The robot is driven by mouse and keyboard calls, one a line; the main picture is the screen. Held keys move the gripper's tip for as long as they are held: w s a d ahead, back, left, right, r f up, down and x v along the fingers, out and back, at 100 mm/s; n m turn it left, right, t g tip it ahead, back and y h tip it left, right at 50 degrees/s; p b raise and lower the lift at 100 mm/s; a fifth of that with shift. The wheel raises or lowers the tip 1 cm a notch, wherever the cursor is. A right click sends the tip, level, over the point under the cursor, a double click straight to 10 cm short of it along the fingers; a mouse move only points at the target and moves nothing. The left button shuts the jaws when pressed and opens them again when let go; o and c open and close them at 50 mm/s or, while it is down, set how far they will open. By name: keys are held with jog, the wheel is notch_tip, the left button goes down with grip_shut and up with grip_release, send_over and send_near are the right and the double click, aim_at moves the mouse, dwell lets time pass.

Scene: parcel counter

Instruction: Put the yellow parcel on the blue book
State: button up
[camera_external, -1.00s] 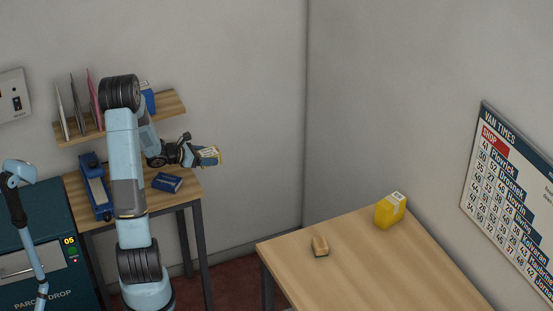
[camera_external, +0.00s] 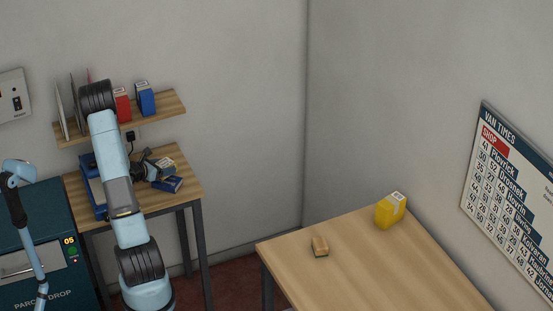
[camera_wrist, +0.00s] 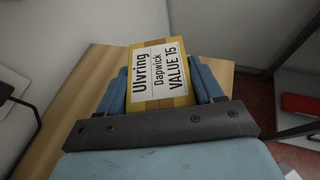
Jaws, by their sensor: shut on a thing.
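My gripper (camera_external: 158,169) is low over the small wooden table at the left, by the blue book (camera_external: 168,185). It is shut on the yellow parcel (camera_external: 165,162), which is small and partly hidden by the gripper. In the wrist view the yellow parcel (camera_wrist: 160,104) sits between both fingers of my gripper (camera_wrist: 162,88), its white label reading "Ulvring Dapwick VALUE 15". The book lies flat near the table's right front. In the outside view the parcel shows just behind and above the book; I cannot tell whether they touch. The book is not seen in the wrist view.
A blue device (camera_external: 98,195) stands on the same wooden table (camera_external: 185,205) at left. A shelf (camera_external: 170,106) above holds a red box (camera_external: 121,105), a blue box (camera_external: 146,100) and upright envelopes. The right table (camera_external: 350,265) bears a yellow box (camera_external: 390,211) and a stamp-like block (camera_external: 320,246).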

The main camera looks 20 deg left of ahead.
jog(key=shift+f, duration=1.85)
jog(key=o, duration=1.1)
jog(key=shift+f, duration=0.1)
jog(key=shift+o, duration=0.2)
